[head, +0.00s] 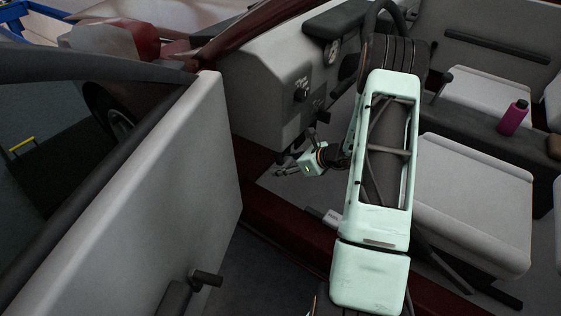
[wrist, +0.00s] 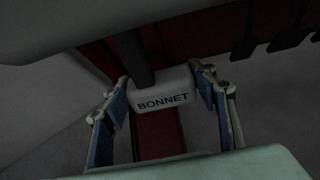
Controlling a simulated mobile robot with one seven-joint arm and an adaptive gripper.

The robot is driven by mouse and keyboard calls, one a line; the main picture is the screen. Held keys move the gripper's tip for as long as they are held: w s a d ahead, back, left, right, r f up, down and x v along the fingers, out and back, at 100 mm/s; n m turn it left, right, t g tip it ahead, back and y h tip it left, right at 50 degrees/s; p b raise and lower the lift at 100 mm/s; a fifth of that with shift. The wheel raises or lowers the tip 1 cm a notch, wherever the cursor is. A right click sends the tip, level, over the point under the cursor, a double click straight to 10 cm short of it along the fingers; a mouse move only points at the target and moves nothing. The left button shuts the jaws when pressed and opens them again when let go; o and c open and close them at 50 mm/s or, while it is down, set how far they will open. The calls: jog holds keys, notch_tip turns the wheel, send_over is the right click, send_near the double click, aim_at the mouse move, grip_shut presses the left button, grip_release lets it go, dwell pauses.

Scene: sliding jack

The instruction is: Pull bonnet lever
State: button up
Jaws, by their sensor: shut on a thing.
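The bonnet lever (wrist: 163,101) is a pale grey handle with the word BONNET in dark letters, on a dark stem that runs up under the dashboard. It fills the middle of the wrist view. My gripper (wrist: 158,77) has one blue-padded finger on each side of the handle and is shut on it. In the head view my gripper (head: 281,171) is low beside the dashboard's near end, inside the open door. The lever cannot be made out there.
The open car door (head: 150,190) stands to the left of my arm. The grey dashboard (head: 265,95) is just above my gripper. The front seat (head: 475,190) is to the right, with a pink bottle (head: 514,118) beyond it. Dark pedals (wrist: 290,28) show at the top right of the wrist view.

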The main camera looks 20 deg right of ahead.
jog(key=shift+r, duration=0.1)
jog(key=o, duration=1.7)
jog(key=v, duration=1.2)
jog(key=shift+s, duration=0.1)
